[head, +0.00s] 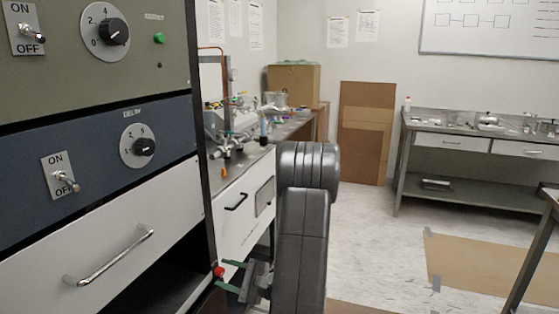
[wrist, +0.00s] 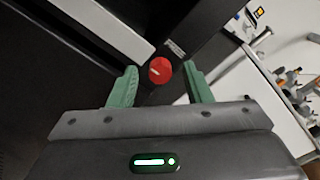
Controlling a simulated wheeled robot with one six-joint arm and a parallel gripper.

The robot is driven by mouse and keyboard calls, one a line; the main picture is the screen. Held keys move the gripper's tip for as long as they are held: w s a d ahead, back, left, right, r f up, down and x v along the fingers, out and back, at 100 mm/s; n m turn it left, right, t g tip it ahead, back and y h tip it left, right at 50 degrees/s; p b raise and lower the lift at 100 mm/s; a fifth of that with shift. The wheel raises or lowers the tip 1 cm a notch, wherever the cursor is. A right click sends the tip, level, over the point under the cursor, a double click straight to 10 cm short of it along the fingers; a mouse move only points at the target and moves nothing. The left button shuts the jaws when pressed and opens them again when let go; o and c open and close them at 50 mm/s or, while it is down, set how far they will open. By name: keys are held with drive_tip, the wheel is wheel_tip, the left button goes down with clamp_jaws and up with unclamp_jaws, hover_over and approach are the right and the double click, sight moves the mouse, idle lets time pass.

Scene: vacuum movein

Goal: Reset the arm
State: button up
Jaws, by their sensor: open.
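My gripper (head: 224,275) is low in the head view, at the right edge of the equipment rack. Its two green fingers are spread open. In the wrist view, my gripper (wrist: 160,69) has one finger on each side of a round red knob (wrist: 160,71). A gap shows between the knob and each finger, so nothing is gripped. The red knob (head: 218,271) also shows in the head view, at the fingertips. I cannot tell its exact depth between the fingers. My dark arm (head: 302,235) extends up and to the right, bent at its upper joint.
The rack (head: 100,130) with switches, dials and a drawer handle (head: 110,257) fills the left, close to my gripper. A cluttered bench (head: 240,180) stands behind my arm. A metal table (head: 475,180) stands at the right back. Open floor (head: 375,235) lies right of my arm.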

drive_tip(key=shift+r+m+p, duration=0.15)
drive_tip(key=shift+m+p, duration=1)
drive_tip(key=shift+p, duration=0.75)
drive_tip(key=shift+r+m+p, duration=0.1)
drive_tip(key=shift+m+p, duration=1.05)
drive_tip(key=shift+p, duration=0.7)
drive_tip(key=shift+f+m+p, duration=0.15)
drive_tip(key=shift+m+p, duration=0.35)
drive_tip(key=shift+p, duration=0.1)
drive_tip(key=shift+f, duration=0.1)
drive_tip(key=shift+d, duration=0.1)
